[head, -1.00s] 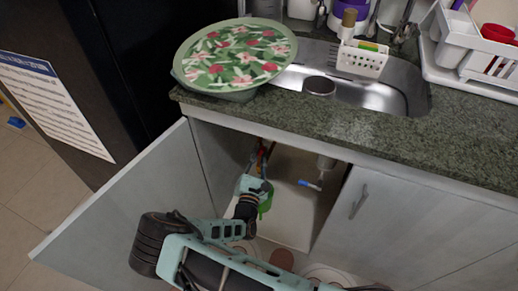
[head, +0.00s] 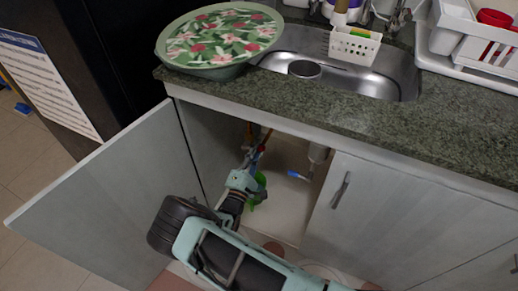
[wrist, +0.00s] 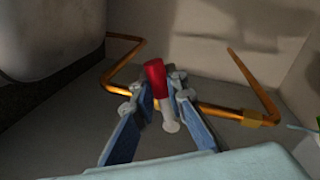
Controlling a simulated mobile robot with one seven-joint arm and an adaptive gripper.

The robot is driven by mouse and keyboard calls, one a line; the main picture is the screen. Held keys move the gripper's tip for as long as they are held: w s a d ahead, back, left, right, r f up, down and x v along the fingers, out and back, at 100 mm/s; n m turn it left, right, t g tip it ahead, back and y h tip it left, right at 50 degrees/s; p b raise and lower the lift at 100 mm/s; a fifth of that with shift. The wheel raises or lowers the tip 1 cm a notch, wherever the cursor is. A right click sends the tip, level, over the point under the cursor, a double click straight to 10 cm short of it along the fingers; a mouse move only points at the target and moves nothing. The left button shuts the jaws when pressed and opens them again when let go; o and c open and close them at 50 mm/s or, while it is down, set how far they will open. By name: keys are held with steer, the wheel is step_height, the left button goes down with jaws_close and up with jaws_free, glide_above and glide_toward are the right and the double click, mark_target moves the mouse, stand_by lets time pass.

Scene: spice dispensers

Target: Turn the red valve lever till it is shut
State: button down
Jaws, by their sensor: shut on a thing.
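The red valve lever (wrist: 155,75) stands up in the middle of the wrist view, on a pale stem (wrist: 168,116) by a copper pipe (wrist: 230,113). My gripper (wrist: 158,92) has one finger on each side of the lever and is shut on it. The lever's red top shows above the fingertips. In the head view my gripper (head: 246,163) is inside the open cabinet under the sink, near red and orange pipework. The lever is too small there to make out clearly.
The open cabinet door (head: 105,200) is left of my arm and a closed door (head: 385,215) is to the right. A green bottle (head: 259,188) and a blue-handled valve (head: 297,175) are inside. The stone counter (head: 300,115) overhangs the opening.

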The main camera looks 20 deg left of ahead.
steer(key=shift+d+f+m+h+b, duration=0.1)
steer(key=shift+f+m+h+b, duration=0.25)
steer(key=shift+m, duration=0.65)
steer(key=shift+f+m+h+b, duration=0.25)
steer(key=shift+f+m, duration=0.25)
steer(key=shift+m, duration=0.5)
steer(key=shift+d+f+m+h+b, duration=0.1)
steer(key=shift+f+m+h+b, duration=0.25)
steer(key=shift+m, duration=0.65)
steer(key=shift+f, duration=0.15)
steer(key=c, duration=1.9)
jaws_free()
steer(key=shift+c, duration=0.2)
steer(key=v, duration=1.2)
